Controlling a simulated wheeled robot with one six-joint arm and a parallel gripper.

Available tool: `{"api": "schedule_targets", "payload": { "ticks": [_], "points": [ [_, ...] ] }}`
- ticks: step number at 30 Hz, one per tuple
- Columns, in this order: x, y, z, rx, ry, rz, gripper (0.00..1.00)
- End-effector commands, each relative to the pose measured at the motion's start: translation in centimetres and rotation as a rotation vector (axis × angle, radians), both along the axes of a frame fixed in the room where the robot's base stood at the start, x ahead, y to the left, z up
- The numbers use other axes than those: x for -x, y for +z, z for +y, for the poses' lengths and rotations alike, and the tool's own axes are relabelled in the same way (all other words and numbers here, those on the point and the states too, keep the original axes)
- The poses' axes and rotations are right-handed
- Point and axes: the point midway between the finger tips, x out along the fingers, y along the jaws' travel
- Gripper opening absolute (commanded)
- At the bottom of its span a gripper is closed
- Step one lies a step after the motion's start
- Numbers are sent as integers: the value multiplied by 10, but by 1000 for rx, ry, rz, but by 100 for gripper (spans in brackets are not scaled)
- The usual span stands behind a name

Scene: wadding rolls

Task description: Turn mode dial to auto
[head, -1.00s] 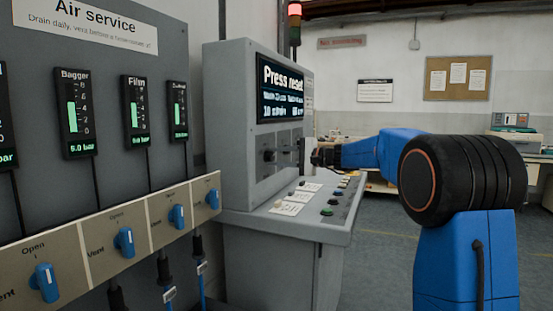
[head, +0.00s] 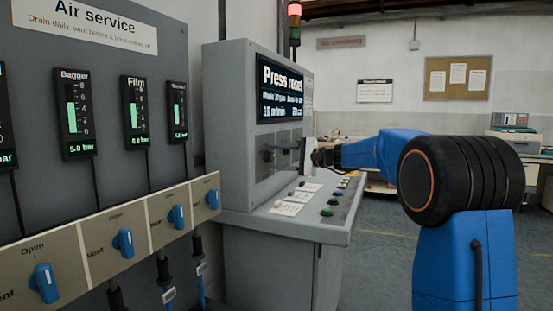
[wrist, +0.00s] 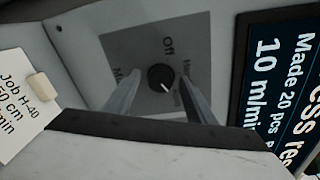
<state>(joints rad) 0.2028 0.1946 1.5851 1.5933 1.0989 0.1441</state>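The mode dial (wrist: 161,77) is a small round black knob with a white pointer mark on a darker grey plate (wrist: 120,45). "Off" reads above it in the wrist view. Labels to its left and right are partly hidden by my fingers. My gripper (wrist: 158,84) is open, with one finger on each side of the dial. I cannot tell whether either finger touches it. In the head view my gripper (head: 284,154) faces the grey console (head: 232,120), and its fingers partly hide the dial.
A screen (head: 284,92) sits above the dial, reading "Press reset". Below, the sloped desk (head: 275,222) holds cards and several buttons. A card with a clip (wrist: 20,105) lies left in the wrist view. An air service panel (head: 110,110) with blue valves stands left.

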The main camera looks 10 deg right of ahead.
Motion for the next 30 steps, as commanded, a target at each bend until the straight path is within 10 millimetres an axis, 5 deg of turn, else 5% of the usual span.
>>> {"api": "schedule_targets", "payload": {
  "ticks": [11,30],
  "points": [
    [6,2,-8,0,0,-1,50],
    [81,11,-103,0,-4,-3,50]
  ]
}}
